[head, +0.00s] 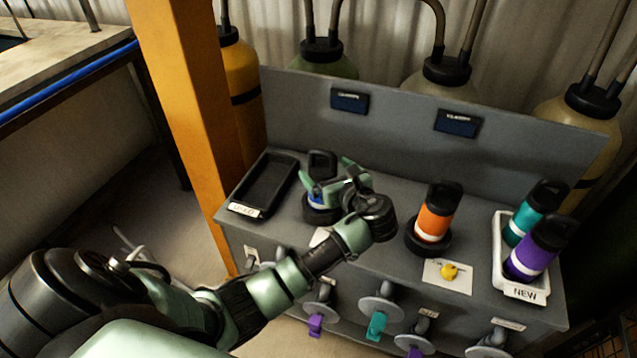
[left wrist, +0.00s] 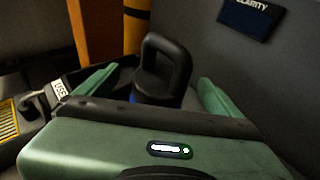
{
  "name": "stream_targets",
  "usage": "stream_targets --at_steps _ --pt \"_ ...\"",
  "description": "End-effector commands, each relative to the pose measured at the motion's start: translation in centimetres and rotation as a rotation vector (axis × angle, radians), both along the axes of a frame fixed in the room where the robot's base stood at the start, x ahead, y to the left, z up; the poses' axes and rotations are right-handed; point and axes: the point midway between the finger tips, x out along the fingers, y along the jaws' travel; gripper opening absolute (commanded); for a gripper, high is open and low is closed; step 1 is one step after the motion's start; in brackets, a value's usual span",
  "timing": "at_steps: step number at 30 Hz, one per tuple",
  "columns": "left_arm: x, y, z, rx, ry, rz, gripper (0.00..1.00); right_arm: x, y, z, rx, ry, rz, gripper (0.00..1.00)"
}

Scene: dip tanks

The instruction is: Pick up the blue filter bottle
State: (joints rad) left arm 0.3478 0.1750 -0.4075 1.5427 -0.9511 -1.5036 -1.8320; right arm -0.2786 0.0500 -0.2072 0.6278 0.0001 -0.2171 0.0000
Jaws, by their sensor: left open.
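The blue filter bottle (head: 317,197) stands in a round black holder on the grey bench, mostly hidden behind my left gripper in the head view. Its black looped cap (head: 321,163) shows above the gripper. In the left wrist view the black cap (left wrist: 164,68) stands upright between the fingers, with a sliver of blue below it. My left gripper (head: 333,180) is open, with one finger on each side of the bottle; it also shows in the left wrist view (left wrist: 155,92). I cannot tell whether the fingers touch the bottle. My right gripper is not in view.
An empty black tray (head: 291,168) lies left of the bottle. An orange bottle (head: 436,213) stands in a holder to the right. A white "NEW" tray (head: 521,292) holds a teal bottle (head: 533,212) and a purple bottle (head: 540,248). The panel (head: 400,125) rises behind; an orange post (head: 180,110) stands left.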

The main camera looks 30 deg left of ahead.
Motion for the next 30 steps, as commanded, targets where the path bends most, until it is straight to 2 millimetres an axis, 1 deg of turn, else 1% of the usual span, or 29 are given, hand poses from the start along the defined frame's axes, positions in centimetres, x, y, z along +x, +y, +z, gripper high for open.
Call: stream_targets --at_steps 1,3,6,7,9,12,16,18,20,21,23,24,26,27,29,30 --pt "0.3 0.5 0.0 0.001 0.0 0.001 0.96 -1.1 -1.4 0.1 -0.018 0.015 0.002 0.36" --pt "0.7 1.2 -0.2 0.001 -0.001 0.002 0.96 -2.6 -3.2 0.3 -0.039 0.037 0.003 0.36" --pt "1.4 2.5 -0.6 0.0 0.001 0.003 0.96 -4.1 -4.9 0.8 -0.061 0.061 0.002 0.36" --pt "1.6 2.9 -0.8 -0.001 0.0 0.003 0.96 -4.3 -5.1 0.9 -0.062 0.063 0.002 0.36" --pt "2.1 3.7 -1.2 0.0 0.0 0.002 0.96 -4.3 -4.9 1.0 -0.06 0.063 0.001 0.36" --pt "2.6 4.5 -1.5 -0.001 -0.002 0.001 0.96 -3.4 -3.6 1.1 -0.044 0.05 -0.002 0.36" --pt "2.8 4.8 -1.8 -0.003 -0.002 0.0 0.96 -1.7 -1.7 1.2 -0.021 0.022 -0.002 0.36" --pt "2.8 4.8 -1.8 -0.004 -0.002 0.0 0.96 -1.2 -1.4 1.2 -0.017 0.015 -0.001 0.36" --pt "2.8 4.8 -1.8 -0.004 -0.002 0.0 0.96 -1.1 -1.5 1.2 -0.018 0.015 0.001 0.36" --pt "2.8 4.8 -1.8 -0.004 -0.002 0.0 0.9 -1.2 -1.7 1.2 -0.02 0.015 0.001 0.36" --pt "2.8 4.8 -1.8 -0.004 -0.002 0.0 0.73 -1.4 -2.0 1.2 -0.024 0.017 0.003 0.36" --pt "2.8 4.8 -1.8 -0.004 -0.002 0.0 0.62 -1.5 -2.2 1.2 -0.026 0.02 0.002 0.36" --pt "2.8 4.8 -1.8 -0.004 -0.003 -0.001 0.46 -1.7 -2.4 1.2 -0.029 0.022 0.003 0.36" --pt "2.8 4.8 -1.8 -0.004 -0.003 -0.001 0.34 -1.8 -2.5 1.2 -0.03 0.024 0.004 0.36" --pt "2.8 4.8 -1.8 -0.004 -0.002 0.0 0.18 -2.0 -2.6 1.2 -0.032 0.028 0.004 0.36" --pt "2.8 4.8 -1.8 -0.005 -0.002 0.0 0.07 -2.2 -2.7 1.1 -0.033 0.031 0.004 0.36"
